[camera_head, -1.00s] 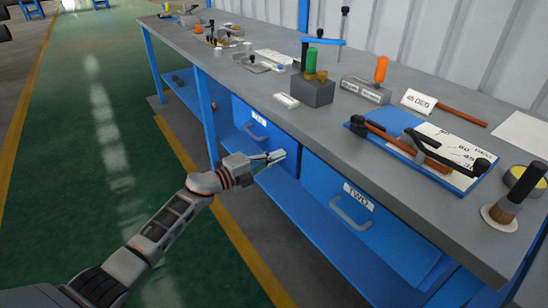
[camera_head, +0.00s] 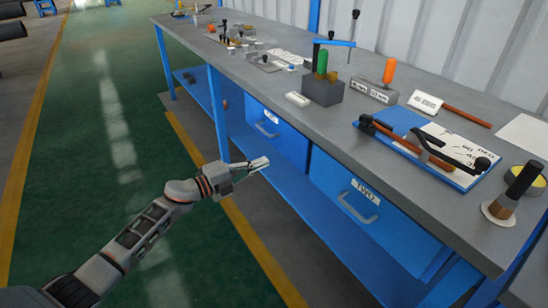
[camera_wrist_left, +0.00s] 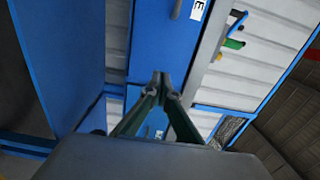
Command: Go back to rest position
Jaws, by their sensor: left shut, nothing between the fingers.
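My left gripper (camera_head: 262,163) is in the head view, in front of the workbench and below the level of its top. Its fingers are together and hold nothing. In the left wrist view the closed fingers (camera_wrist_left: 160,78) meet at a point, with the blue bench front beyond them. The left arm reaches in from the lower left over the green floor. My right gripper is not in view.
The grey workbench (camera_head: 415,197) runs along the right, with a drawer labelled TWO (camera_head: 358,199) and another blue drawer (camera_head: 270,125) beyond it. Tools, a grey block (camera_head: 322,91) and a blue board (camera_head: 400,121) lie on top. The green floor (camera_head: 90,170) at left is clear.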

